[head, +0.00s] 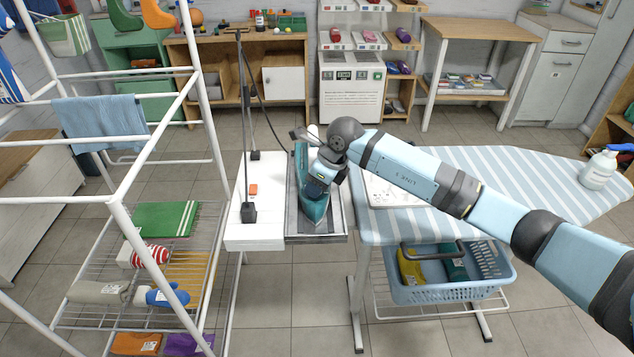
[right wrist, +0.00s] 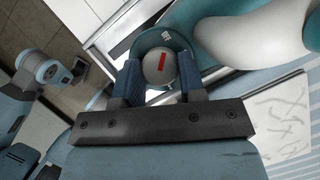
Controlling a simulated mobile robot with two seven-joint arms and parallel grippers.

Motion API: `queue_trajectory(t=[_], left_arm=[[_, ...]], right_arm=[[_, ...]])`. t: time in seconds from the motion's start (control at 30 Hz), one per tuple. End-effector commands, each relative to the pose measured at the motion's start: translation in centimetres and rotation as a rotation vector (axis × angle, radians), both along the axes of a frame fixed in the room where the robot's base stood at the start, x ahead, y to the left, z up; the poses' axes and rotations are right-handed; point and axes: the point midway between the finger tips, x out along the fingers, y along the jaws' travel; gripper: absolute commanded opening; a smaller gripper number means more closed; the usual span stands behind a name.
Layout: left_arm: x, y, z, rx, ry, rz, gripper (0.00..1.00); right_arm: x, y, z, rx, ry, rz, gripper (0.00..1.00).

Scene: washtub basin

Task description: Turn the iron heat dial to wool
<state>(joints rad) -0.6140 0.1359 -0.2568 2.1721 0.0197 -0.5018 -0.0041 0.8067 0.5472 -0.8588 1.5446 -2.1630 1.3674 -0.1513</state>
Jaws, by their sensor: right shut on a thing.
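The teal iron (head: 316,212) rests on a metal-edged tray (head: 335,233) at the left end of the ironing board. Its grey heat dial (right wrist: 159,66) shows in the right wrist view, with a red pointer mark slanting up to the right. A small white label (right wrist: 167,36) sits on the teal rim above the dial; I cannot read it. My right gripper (right wrist: 160,82) is shut on the dial, one dark blue finger on each side. In the head view my right gripper (head: 321,182) is at the iron and hides the dial. My left gripper is not in view.
The striped ironing board (head: 480,170) lies to the right, with a spray bottle (head: 600,168) at its far end. A stand with a cord (head: 246,150) rises left of the iron. A white drying rack (head: 125,215) fills the left. A blue basket (head: 450,285) sits below the board.

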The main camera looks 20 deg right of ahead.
Motion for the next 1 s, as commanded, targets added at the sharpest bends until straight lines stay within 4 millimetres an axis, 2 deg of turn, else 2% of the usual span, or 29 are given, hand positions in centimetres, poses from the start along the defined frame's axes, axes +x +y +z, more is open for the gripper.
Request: queue_trajectory(t=[0.27,1.0], left_arm=[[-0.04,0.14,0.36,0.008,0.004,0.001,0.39],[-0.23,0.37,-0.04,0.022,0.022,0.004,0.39]], right_arm=[[-0.09,0.08,0.18,0.000,-0.002,-0.176,0.14],[-0.18,0.51,0.06,-0.001,-0.002,-0.877,0.14]])
